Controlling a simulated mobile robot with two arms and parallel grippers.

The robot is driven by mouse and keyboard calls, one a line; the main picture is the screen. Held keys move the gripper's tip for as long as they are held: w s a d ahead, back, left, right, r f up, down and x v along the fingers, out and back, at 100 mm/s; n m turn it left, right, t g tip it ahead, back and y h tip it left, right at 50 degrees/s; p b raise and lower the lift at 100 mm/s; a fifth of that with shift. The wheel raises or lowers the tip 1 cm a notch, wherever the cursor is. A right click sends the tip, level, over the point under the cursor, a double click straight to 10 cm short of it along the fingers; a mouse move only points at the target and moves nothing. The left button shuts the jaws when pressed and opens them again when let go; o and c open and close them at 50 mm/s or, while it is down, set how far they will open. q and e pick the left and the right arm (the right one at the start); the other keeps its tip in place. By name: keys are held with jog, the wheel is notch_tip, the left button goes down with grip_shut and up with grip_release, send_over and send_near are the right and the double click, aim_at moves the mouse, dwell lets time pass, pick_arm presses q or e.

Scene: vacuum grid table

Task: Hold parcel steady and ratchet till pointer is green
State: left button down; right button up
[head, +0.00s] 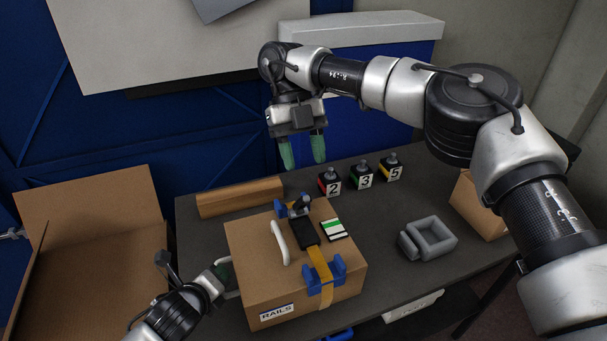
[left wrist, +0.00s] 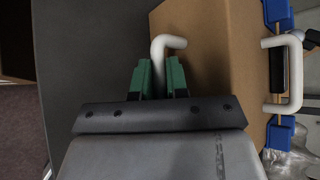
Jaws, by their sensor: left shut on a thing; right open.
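The cardboard parcel (head: 250,262), labelled RAILS, sits on the dark table. A yellow strap (head: 320,265) crosses it between blue end pieces, with a black ratchet lever (head: 302,203) on top. A striped gauge (head: 334,229) with a green band lies beside the strap; its pointer is too small to read. My left gripper (head: 219,273) is shut on the white side handle (left wrist: 172,44) at the parcel's left side, clearly seen in the left wrist view. My right gripper (head: 302,152) is open and empty, fingers down, above and behind the parcel.
A wooden bar (head: 240,197) lies behind the parcel. A grey open holder (head: 430,238) is at right; an open carton (head: 90,265) is at left.

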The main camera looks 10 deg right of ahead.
aim_at(304, 205)
jog(key=shift+s+f+t, duration=0.25)
jog(key=shift+f+t, duration=0.15)
jog(key=shift+f, duration=0.05)
jog(key=shift+s+f+t, duration=0.2)
jog(key=shift+f+t, duration=0.2)
jog(key=shift+f, duration=0.05)
jog(key=shift+s+t, duration=0.1)
jog(key=shift+t, duration=0.5)
jog(key=shift+r+t+y, duration=0.1)
jog(key=shift+t+y, duration=0.2)
jog(key=shift+t, duration=0.3)
jog(key=shift+d+r+t+y, duration=0.1)
jog(key=shift+r+t+y, duration=0.4)
jog(key=shift+t, duration=0.5)
notch_tip(304, 205, down, 12)
jog(key=shift+r, duration=0.2)
jog(key=shift+c, duration=0.5)
grip_shut()
